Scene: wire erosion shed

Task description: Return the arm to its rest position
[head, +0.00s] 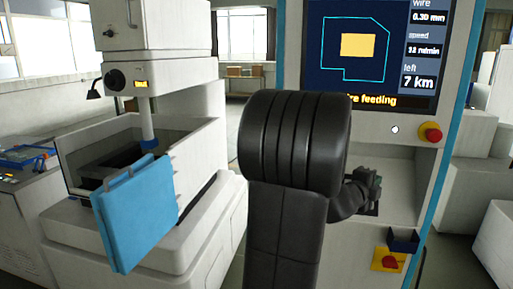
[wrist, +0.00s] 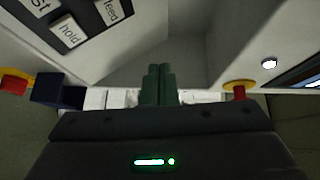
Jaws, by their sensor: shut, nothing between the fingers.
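My gripper (head: 374,186) shows in the head view at the right of my black arm, in front of the recess in the control cabinet (head: 400,160). The arm covers the cabinet's left part. In the wrist view the two green fingers of my gripper (wrist: 158,82) are together, with nothing between them. They point toward a grey panel surface. Whether the fingertips touch the cabinet cannot be told.
The screen (head: 375,55) reads "wire feeding". A red stop button (head: 431,132), a dark blue holder (head: 403,241) and a red knob on yellow (head: 389,261) stick out near the arm. Keys including "hold" (wrist: 68,32) show. A blue panel (head: 135,215) hangs left.

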